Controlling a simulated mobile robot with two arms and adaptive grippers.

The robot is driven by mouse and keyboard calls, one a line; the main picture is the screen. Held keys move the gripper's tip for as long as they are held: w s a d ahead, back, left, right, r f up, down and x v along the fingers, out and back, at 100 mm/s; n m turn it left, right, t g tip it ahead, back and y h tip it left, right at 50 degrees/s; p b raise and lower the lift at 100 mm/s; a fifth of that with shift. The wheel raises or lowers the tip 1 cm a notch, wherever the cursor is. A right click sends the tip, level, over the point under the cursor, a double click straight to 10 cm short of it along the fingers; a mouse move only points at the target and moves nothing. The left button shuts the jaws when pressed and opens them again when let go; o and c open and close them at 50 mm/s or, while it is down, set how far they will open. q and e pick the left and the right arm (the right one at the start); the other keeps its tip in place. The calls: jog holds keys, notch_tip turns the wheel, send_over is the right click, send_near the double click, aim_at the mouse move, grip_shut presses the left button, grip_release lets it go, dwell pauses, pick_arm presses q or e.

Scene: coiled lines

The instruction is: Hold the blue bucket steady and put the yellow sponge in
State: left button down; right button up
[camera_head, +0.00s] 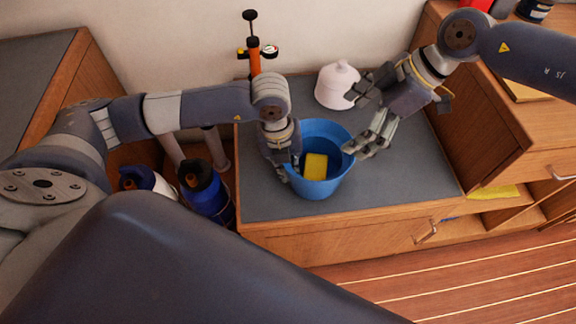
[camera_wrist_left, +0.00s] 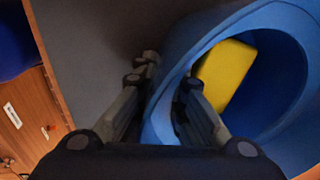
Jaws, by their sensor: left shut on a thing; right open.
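The blue bucket (camera_head: 312,190) stands upright on the grey counter top (camera_head: 400,185) in the head view. It fills the right of the left wrist view (camera_wrist_left: 290,15). The yellow sponge (camera_head: 316,166) is inside the bucket, and it also shows there in the left wrist view (camera_wrist_left: 226,72). My left gripper (camera_head: 284,172) is shut on the bucket's left wall, with one finger outside and one inside; its fingers also show in the left wrist view (camera_wrist_left: 165,95). My right gripper (camera_head: 364,150) is open and empty, above the bucket's right rim.
A white cap-like object (camera_head: 337,84) stands behind the bucket. An orange pump-like tool with a gauge (camera_head: 255,58) stands at the back. Blue bottles (camera_head: 207,190) are in the recess at left. A wooden cabinet (camera_head: 480,125) rises at right. The counter's front right is clear.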

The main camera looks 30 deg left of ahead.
dwell(0.3)
pick_arm(q)
jog(key=c, duration=1.6)
grip_release()
jog(key=r, duration=0.4)
jog(key=a+r, duration=0.1)
jog(key=r, duration=0.7)
jog(key=shift+s+a, duration=0.2)
jog(key=shift+s, duration=0.2)
